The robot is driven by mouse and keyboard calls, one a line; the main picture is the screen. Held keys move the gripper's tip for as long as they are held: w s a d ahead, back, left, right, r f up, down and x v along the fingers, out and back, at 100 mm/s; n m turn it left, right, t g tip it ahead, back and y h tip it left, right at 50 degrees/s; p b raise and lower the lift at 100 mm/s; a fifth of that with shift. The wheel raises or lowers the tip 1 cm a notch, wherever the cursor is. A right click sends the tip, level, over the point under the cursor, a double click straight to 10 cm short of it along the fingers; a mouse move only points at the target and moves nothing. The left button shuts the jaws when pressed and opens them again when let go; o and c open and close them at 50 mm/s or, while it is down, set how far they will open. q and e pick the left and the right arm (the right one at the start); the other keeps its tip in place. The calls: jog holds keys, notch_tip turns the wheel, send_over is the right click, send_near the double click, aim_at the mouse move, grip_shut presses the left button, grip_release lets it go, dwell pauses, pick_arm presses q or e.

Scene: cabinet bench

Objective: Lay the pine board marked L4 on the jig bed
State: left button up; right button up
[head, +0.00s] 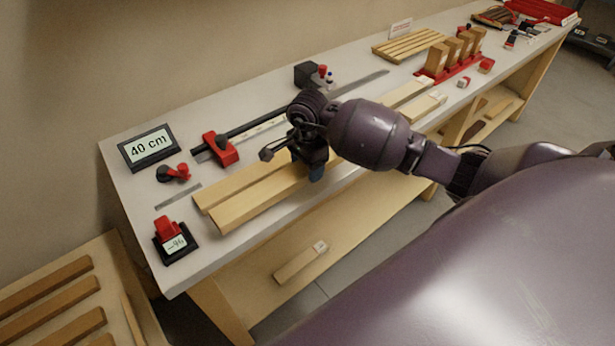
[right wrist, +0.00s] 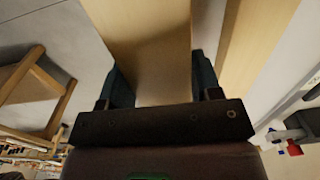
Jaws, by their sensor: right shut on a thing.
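My right gripper (head: 312,172) points down over the bench, shut on the near one of two long pine boards. This held board (head: 260,202) lies along the bench front; it also shows between the fingers in the right wrist view (right wrist: 145,45). I cannot tell whether it touches the bench top. The second pine board (head: 235,185) lies parallel just behind it, a narrow gap apart, and shows right of the gripper in the right wrist view (right wrist: 255,45). No L4 mark is readable on either. I cannot tell which surface is the jig bed. My left gripper is out of view.
Behind the boards are a dark rail with a red stop (head: 220,150) and a "40 cm" display (head: 149,147). A small red-topped gauge (head: 172,238) stands at the front left corner. Shorter boards (head: 405,92) and a red rack with blocks (head: 450,68) are farther right.

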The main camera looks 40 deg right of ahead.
aim_at(307, 186)
jog(key=shift+f, duration=2.2)
jog(key=shift+f, duration=0.15)
jog(key=o, duration=1.2)
